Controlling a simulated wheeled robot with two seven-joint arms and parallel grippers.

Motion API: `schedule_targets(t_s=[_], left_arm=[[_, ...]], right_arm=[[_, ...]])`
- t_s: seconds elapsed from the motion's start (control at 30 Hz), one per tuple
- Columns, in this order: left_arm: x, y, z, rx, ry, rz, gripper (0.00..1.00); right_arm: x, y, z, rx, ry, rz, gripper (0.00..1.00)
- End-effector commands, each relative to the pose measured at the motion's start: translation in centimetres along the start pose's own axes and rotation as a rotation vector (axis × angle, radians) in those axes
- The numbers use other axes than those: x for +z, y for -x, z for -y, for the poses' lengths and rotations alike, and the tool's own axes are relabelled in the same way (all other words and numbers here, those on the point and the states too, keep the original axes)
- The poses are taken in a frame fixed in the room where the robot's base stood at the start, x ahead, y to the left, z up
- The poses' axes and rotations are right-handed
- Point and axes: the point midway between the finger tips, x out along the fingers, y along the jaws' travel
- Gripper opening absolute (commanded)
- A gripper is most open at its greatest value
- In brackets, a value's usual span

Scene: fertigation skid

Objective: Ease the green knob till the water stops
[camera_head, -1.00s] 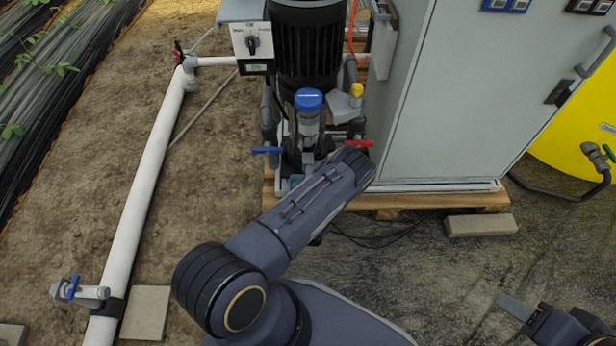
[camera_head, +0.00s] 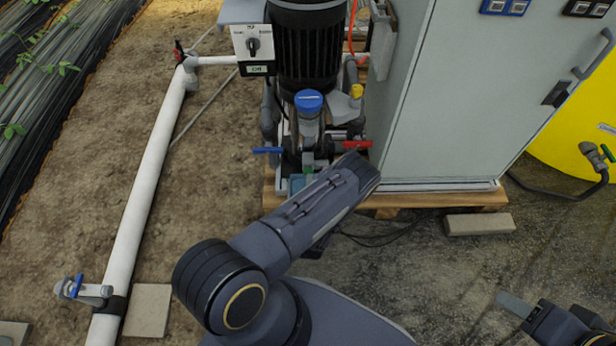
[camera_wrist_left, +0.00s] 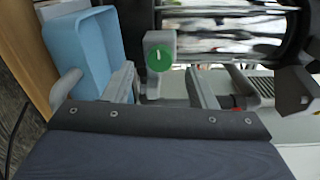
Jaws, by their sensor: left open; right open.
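The green knob (camera_wrist_left: 158,57) is a round disc with a white mark on a grey fitting, seen in the left wrist view. A small green patch of it (camera_head: 308,169) shows in the head view beside my left forearm. My left gripper (camera_wrist_left: 160,72) is open, one finger on each side of the knob in the picture; I cannot tell whether they touch it. In the head view my left gripper is hidden behind its arm. My right gripper (camera_head: 516,306) is open and far off at the bottom right. I cannot see any water flow.
A blue tray (camera_wrist_left: 84,48) stands close to the left finger. A blue-capped filter (camera_head: 308,101), a blue lever (camera_head: 268,150) and a red lever (camera_head: 344,144) are near my left arm. The grey cabinet (camera_head: 440,110) stands to the right on a wooden pallet.

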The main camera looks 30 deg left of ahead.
Motion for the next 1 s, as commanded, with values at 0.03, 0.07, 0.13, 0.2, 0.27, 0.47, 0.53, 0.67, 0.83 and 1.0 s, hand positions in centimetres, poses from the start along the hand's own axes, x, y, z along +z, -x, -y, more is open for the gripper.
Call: schedule_targets(t_s=[0.03,0.07,0.13,0.2,0.27,0.47,0.53,0.67,0.83,1.0], left_arm=[[0.0,1.0,0.2,0.002,-0.003,-0.003,0.52],[0.0,1.4,0.2,0.003,-0.003,-0.003,0.52],[0.0,2.3,0.2,0.001,-0.002,-0.003,0.52],[0.0,3.0,0.1,0.001,-0.001,-0.002,0.52],[0.0,3.3,0.1,0.0,-0.001,0.0,0.52],[0.0,3.6,0.0,-0.001,0.0,0.0,0.52],[0.0,3.5,0.0,-0.001,0.0,0.0,0.52],[0.0,3.5,0.0,-0.001,0.0,0.0,0.52],[0.0,3.5,0.0,-0.001,0.0,0.0,0.52],[0.0,3.5,0.0,-0.001,0.0,0.0,0.52]], right_arm=[[-0.2,0.5,0.2,0.0,0.0,0.0,0.48],[-0.3,0.6,0.3,0.0,0.0,0.0,0.48],[-0.4,0.7,0.3,0.0,0.0,0.0,0.48],[-0.4,0.8,0.4,0.0,0.0,0.0,0.48],[-0.4,0.9,0.4,0.0,0.0,0.0,0.48],[-0.4,0.8,0.4,0.0,0.0,0.0,0.48],[-0.4,0.8,0.4,0.0,0.0,0.0,0.48],[-0.4,0.8,0.4,0.0,0.0,0.0,0.48],[-0.4,0.8,0.4,0.0,0.0,0.0,0.48],[-0.4,0.8,0.4,0.0,0.0,0.0,0.48]])
